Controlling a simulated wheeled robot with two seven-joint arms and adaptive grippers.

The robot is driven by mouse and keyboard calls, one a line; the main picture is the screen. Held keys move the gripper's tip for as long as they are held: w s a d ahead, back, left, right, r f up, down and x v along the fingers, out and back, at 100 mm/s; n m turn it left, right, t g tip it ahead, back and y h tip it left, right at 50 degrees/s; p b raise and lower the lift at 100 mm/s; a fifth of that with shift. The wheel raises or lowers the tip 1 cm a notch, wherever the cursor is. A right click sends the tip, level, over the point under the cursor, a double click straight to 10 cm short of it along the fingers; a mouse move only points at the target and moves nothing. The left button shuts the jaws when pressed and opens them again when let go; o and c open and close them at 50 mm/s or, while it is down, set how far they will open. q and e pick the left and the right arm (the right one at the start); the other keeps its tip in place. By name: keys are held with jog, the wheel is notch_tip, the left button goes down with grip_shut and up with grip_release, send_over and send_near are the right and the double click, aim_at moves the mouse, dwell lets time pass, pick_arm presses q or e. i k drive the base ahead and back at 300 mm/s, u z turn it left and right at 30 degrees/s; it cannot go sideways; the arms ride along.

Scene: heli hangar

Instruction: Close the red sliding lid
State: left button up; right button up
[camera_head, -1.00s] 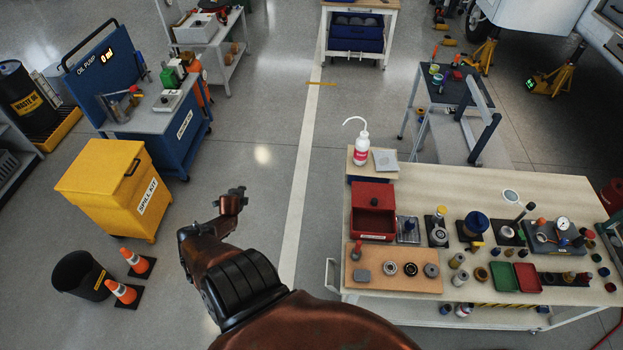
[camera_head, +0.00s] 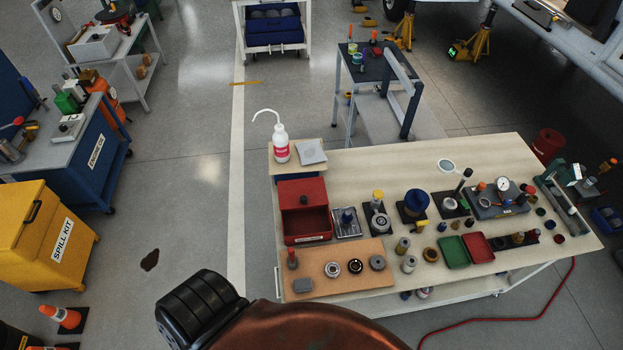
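The red box (camera_head: 306,239) stands at the left end of the workbench, behind an orange-brown board. Its red lid (camera_head: 301,188), with a small dark knob, covers the back part of the box. The front part is open, and its empty-looking inside shows. One of my arms shows at the bottom of the picture, apart from the box and in front of the bench's left end. Neither gripper is in view.
The workbench (camera_head: 370,165) holds a white wash bottle (camera_head: 280,145) behind the box, a metal plate with a knob (camera_head: 346,222) beside it, and the board (camera_head: 335,285) with small parts in front. Open floor lies left of the bench, with a dark stain (camera_head: 150,260).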

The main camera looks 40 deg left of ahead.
aim_at(310, 192)
jog(key=i, duration=0.55)
jog(key=u, duration=1.85)
